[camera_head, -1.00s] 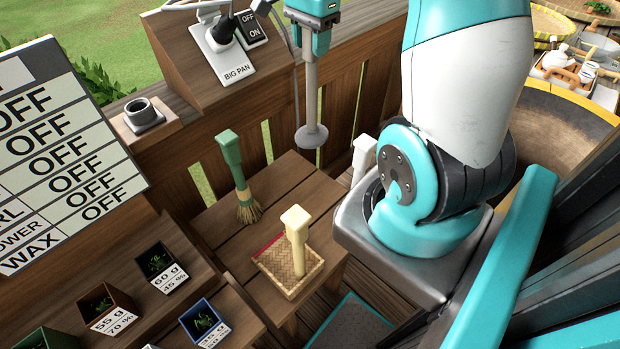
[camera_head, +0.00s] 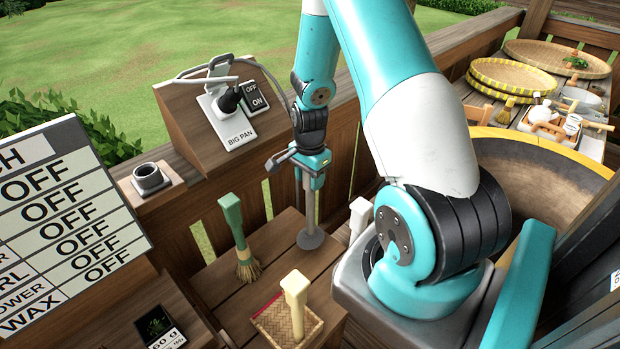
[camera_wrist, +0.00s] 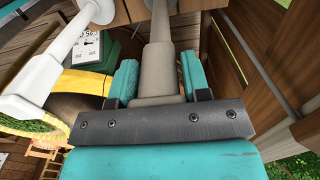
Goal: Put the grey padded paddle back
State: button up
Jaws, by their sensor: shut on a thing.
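The grey paddle (camera_head: 309,205) hangs upright from my gripper (camera_head: 312,168), with its round pad at the bottom. The pad is over the back right of the wooden side table (camera_head: 215,285); I cannot tell whether it touches the top. In the wrist view the paddle's grey handle (camera_wrist: 158,70) sits between the two teal fingers of my gripper (camera_wrist: 157,85), which are shut on it.
A green-handled brush (camera_head: 240,235) stands left of the paddle. A cream-handled tool (camera_head: 295,300) stands in a woven tray (camera_head: 270,320) in front. A white handle (camera_head: 359,215) is close on the right. Wooden railing (camera_head: 340,150) runs behind; the big pan (camera_head: 545,140) is right.

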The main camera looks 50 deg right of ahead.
jog(key=shift+f, duration=0.65)
jog(key=shift+f, duration=0.3)
jog(key=o, duration=1.1)
jog(key=shift+r, duration=0.1)
jog(key=shift+c, duration=0.2)
